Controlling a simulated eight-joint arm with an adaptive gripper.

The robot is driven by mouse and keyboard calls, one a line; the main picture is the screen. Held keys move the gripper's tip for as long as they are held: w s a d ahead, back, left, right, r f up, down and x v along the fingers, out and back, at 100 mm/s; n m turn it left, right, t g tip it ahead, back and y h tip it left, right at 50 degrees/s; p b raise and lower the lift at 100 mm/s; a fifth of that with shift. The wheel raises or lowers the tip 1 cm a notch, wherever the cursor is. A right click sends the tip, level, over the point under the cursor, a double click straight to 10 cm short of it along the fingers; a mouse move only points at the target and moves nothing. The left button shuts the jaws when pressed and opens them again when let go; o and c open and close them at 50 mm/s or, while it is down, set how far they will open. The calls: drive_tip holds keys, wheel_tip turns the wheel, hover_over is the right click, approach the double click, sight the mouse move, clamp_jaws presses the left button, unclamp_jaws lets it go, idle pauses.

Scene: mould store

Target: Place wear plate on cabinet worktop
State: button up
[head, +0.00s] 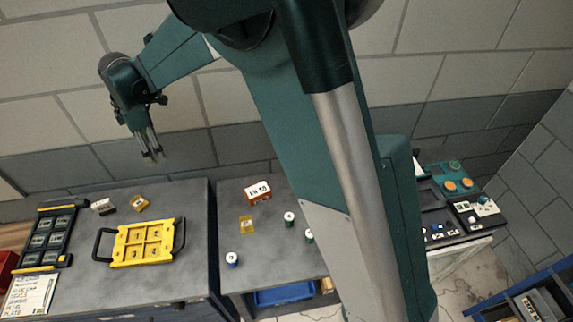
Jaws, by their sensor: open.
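My gripper (152,157) hangs in the air at the upper left, fingers pointing down, open and empty. It is above and behind the left grey worktop (190,265), touching nothing. I cannot tell for sure which piece is the wear plate. A small flat yellow plate (246,225) lies on the middle grey worktop (265,267). A small yellow block (139,203) lies near the back of the left worktop. I cannot tell which of the two worktops is the cabinet's.
A yellow tray with black handles (119,256), a dark rack (46,238), a grey-white piece (103,206) and a written sheet (30,295) occupy the left worktop. An orange box (257,192) and small cylinders (232,259) stand on the middle one. A blue bin (284,294) sits below.

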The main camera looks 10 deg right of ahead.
drive_tip(key=s+d+r+m+t, duration=0.1)
drive_tip(key=s+d+r+m, duration=0.3)
drive_tip(key=d, duration=0.6)
drive_tip(key=s+d+r+m+t, duration=0.1)
drive_tip(key=s+d+r+m, duration=0.15)
drive_tip(key=d+r, duration=0.55)
drive_tip(key=s+d+r+m+t, duration=0.1)
drive_tip(key=s+d+r+m, duration=0.2)
drive_tip(key=d, duration=1)
drive_tip(key=s+d+f+m+t, duration=0.3)
drive_tip(key=s+d+m, duration=0.9)
drive_tip(key=s+d, duration=0.8)
drive_tip(key=shift+d+f+m+h, duration=0.35)
drive_tip(key=shift+d+f+h, duration=0.1)
drive_tip(key=shift+d, duration=0.4)
drive_tip(key=shift+s, duration=0.1)
